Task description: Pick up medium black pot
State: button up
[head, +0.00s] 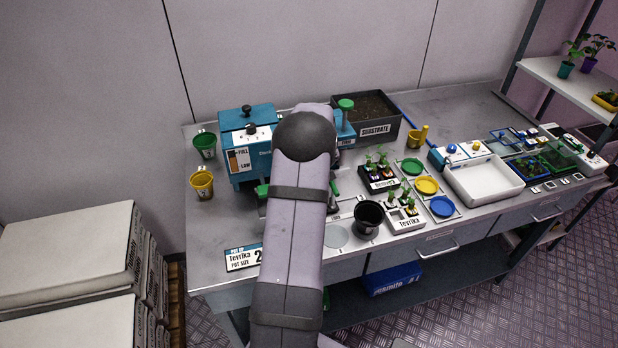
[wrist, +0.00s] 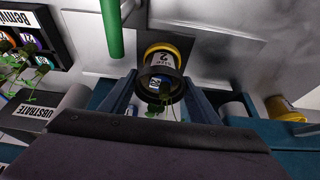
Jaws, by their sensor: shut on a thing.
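In the wrist view my gripper (wrist: 160,90) has its two blue fingers closed on either side of a dark pot (wrist: 147,95). The pot's round dark rim faces the camera, with something blue and white and bits of green in its opening. A yellow-rimmed part with a label reading 2 (wrist: 161,59) shows just behind it; I cannot tell whether the two touch. In the head view my arm hides the gripper and what it holds. Another black pot (head: 368,218) stands upright and apart at the table's front edge, right of my arm.
A blue dispenser (head: 243,165) stands left of my arm, with green (head: 205,145) and yellow (head: 202,184) cups beside it. The substrate box (head: 394,126) is behind. Seedling racks (head: 407,222), coloured saucers (head: 426,185) and a white tray (head: 484,184) crowd the right.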

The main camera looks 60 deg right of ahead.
notch_tip(320, 180, up, 28)
jog(key=b, duration=0.2)
jog(key=shift+f, duration=0.15)
dwell(0.4)
jog(key=shift+s, duration=0.1)
jog(key=v, duration=0.6)
jog(key=shift+s+a+b, duration=0.2)
jog(key=shift+s+b, duration=0.1)
jog(key=shift+s, duration=0.1)
dwell(0.5)
jog(key=shift+s, duration=0.1)
